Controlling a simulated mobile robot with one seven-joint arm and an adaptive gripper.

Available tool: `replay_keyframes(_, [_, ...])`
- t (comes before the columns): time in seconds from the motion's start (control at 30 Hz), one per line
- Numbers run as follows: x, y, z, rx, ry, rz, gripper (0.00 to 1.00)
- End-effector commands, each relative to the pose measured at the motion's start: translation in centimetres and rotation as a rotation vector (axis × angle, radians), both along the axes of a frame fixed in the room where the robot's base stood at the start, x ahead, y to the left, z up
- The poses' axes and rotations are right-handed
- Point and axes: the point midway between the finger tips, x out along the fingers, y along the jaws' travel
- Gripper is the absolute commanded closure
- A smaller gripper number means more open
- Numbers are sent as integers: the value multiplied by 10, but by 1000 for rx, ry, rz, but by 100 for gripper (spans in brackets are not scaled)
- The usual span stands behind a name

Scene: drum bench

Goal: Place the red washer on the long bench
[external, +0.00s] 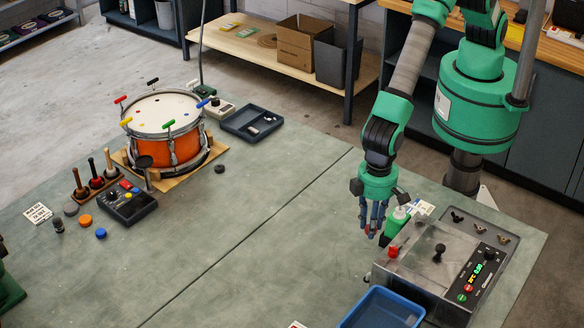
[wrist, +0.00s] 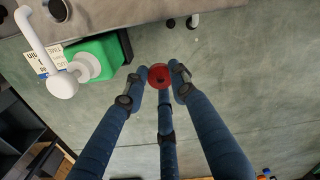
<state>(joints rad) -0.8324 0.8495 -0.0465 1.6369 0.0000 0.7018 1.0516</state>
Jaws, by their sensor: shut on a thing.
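My gripper (external: 372,230) hangs above the right part of the grey-green bench top (external: 285,215), fingers pointing down. In the external view only a speck of red (external: 367,230) shows between the fingers. The bench top also fills most of the wrist view. The exact gap between washer and surface is hard to tell.
A grey control box (external: 430,258) with a red cap (external: 393,251) and a blue tray (external: 385,308) are nearby. An orange drum (external: 165,140) stands at left. The bench middle is clear.

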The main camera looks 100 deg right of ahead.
Motion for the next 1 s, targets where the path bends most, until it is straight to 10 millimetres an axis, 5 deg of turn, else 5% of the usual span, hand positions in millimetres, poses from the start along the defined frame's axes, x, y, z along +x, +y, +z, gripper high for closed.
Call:
replay_keyframes(0.27, [3, -5, -1, 0, 0, 0, 83])
replay_keyframes(0.47, [19, -30, -5, 0, 0, 7, 83])
replay_keyframes(0.67, [48, -80, -14, -1, 1, 23, 83])
replay_keyframes(1.0, [95, -194, -30, 0, 0, 64, 83])
